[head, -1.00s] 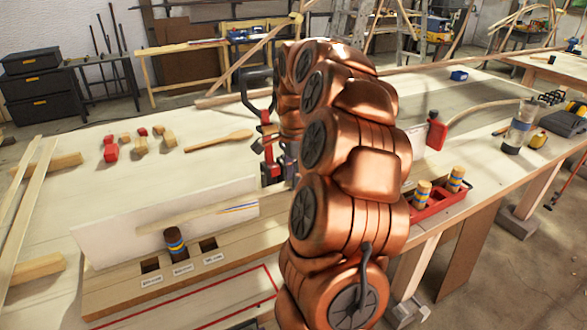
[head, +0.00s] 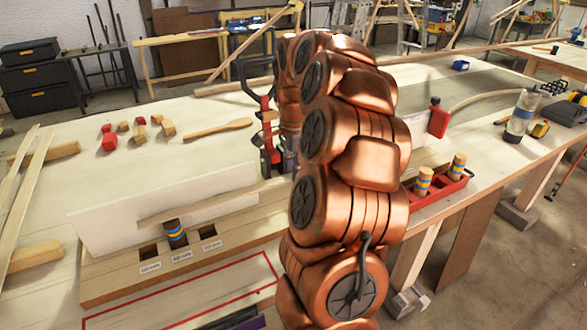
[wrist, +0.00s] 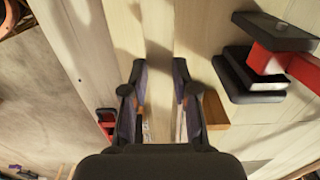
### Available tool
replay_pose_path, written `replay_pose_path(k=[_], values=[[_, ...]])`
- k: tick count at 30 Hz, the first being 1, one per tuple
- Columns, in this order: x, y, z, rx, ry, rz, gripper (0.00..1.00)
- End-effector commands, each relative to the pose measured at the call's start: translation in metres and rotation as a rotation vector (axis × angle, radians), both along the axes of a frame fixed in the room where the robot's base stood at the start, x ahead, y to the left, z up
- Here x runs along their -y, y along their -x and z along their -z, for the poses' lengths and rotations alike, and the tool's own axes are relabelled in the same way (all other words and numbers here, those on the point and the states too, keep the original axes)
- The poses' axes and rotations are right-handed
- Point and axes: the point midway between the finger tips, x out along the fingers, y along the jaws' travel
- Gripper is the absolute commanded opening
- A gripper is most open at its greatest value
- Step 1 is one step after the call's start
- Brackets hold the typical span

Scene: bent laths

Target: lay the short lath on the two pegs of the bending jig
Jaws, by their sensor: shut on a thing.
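The short lath (head: 200,206) is a thin pale strip, raised in front of a white upright board (head: 105,220). Its left part passes over or just behind a dark peg (head: 175,233) with blue and yellow bands; I cannot tell whether they touch. The peg stands in the middle hole of the wooden bending jig (head: 110,287), between two empty square holes. My gripper (head: 283,165), partly hidden by my arm, is shut on the lath towards its right end. Its fingers (wrist: 158,85) show in the wrist view.
A red tray (head: 441,201) with two banded pegs stands right of my arm. A red and black clamp (head: 266,125) rises close to my gripper and also shows in the wrist view (wrist: 272,62). Red and wooden blocks and a wooden spoon (head: 220,135) lie behind the jig.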

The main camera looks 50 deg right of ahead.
Motion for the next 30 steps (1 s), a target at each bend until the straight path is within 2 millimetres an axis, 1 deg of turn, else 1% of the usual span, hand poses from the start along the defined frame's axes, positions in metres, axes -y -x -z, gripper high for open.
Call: replay_pose_path(k=[16,17,18,25,30], values=[[0.0002,0.0001,0.0065,0.000,0.000,0.000,0.00],[0.0001,0.0000,0.0063,0.000,0.000,0.000,0.29],[0.0001,0.0000,0.0059,0.000,0.000,0.000,0.33],[0.0001,0.0000,0.0058,0.000,0.000,0.000,0.57],[0.0000,0.0000,0.0058,0.000,0.000,0.000,0.57]])
